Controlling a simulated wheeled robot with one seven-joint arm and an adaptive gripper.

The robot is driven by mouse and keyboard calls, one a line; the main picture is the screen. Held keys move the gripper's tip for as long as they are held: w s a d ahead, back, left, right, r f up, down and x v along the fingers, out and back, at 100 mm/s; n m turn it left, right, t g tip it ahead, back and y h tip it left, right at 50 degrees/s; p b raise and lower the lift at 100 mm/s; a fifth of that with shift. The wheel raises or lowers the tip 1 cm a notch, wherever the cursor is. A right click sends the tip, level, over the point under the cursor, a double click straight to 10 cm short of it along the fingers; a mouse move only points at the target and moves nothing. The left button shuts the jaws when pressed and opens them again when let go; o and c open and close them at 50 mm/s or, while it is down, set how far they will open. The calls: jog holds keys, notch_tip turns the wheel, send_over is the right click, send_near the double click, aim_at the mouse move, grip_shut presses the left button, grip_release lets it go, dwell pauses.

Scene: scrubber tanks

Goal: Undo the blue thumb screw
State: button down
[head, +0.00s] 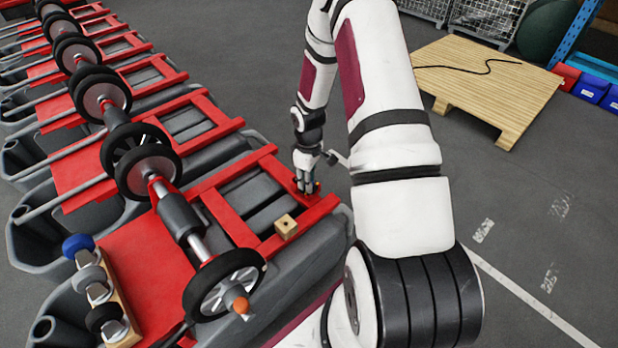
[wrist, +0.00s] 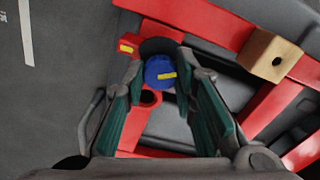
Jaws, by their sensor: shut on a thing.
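The blue thumb screw (wrist: 157,71) shows in the wrist view between my fingertips, with a yellow mark on its right side. It sits by the red frame (wrist: 215,25). My gripper (wrist: 161,73) is shut on the screw, one teal-padded finger on each side. In the head view my gripper (head: 306,187) reaches down to the far right corner of the nearest machine's red frame. There the fingers hide the screw. How far the screw is threaded in cannot be told.
A wooden block (head: 286,226) with a hole sits on the frame close by. A wooden rack (head: 119,310) holding blue, grey and black wheels lies at lower left. Wheeled machines line the left. A pallet (head: 488,80) stands on open floor at upper right.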

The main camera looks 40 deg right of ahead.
jog(key=n+p, duration=0.2)
jog(key=n, duration=0.3)
jog(key=shift+s+n, duration=0.15)
jog(key=shift+n, duration=0.15)
jog(key=n+p, duration=0.1)
jog(key=n, duration=0.4)
jog(key=shift+f+p, duration=0.1)
jog(key=shift+p, duration=0.2)
jog(key=shift+n, duration=0.3)
jog(key=c, duration=1.3)
grip_release()
jog(key=shift+w+r, duration=0.2)
jog(key=shift+r, duration=0.2)
notch_tip(320, 180, up, 11)
